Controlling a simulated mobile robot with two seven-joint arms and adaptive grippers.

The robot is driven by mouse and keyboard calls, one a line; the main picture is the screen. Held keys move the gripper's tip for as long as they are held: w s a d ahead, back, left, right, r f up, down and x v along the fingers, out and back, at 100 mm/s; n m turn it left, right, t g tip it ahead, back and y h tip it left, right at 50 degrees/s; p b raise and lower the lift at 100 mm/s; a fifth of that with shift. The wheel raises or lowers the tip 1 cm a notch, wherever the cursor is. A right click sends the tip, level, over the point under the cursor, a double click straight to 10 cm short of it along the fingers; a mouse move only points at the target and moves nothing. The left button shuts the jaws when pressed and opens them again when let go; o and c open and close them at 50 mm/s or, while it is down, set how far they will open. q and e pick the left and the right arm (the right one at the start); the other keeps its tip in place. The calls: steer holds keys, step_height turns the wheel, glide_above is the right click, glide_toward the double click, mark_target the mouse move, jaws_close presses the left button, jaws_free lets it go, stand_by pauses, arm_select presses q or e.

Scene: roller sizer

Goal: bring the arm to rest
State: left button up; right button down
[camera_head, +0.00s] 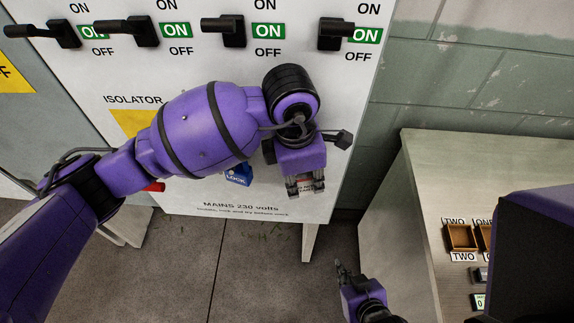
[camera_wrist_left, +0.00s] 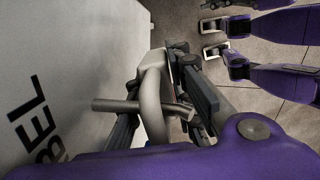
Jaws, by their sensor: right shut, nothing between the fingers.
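My left gripper (camera_head: 305,188) is in front of the white panel (camera_head: 225,55), at its lower right. In the left wrist view, the fingers (camera_wrist_left: 160,110) stand either side of a curved grey piece with a short bar (camera_wrist_left: 150,95), close to the panel face lettered "BEL". Contact cannot be told. My right gripper (camera_head: 343,270) is shut and empty, low in the head view, over the floor beside the table.
Several black switch handles (camera_head: 230,30) stick out along the panel's top, beside green ON labels. A blue lock (camera_head: 238,176) hangs behind my left arm; a red handle (camera_head: 155,187) is partly hidden. A table (camera_head: 425,165) with small wooden boxes (camera_head: 461,237) stands at right.

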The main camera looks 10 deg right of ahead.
arm_select(q)
steer(key=shift+o, duration=0.2)
steer(key=r, duration=0.4)
steer(key=a+r, duration=0.1)
steer(key=r, duration=0.2)
steer(key=shift+w+r, duration=0.1)
steer(key=shift+w, duration=0.1)
steer(key=shift+r, duration=0.15)
steer(key=shift+s, duration=0.1)
arm_select(e)
steer(key=shift+w+d+f, duration=0.1)
steer(key=shift+w+d, duration=0.05)
steer(key=shift+w, duration=0.35)
arm_select(q)
steer(key=shift+s, duration=0.1)
arm_select(e)
steer(key=shift+s, duration=0.1)
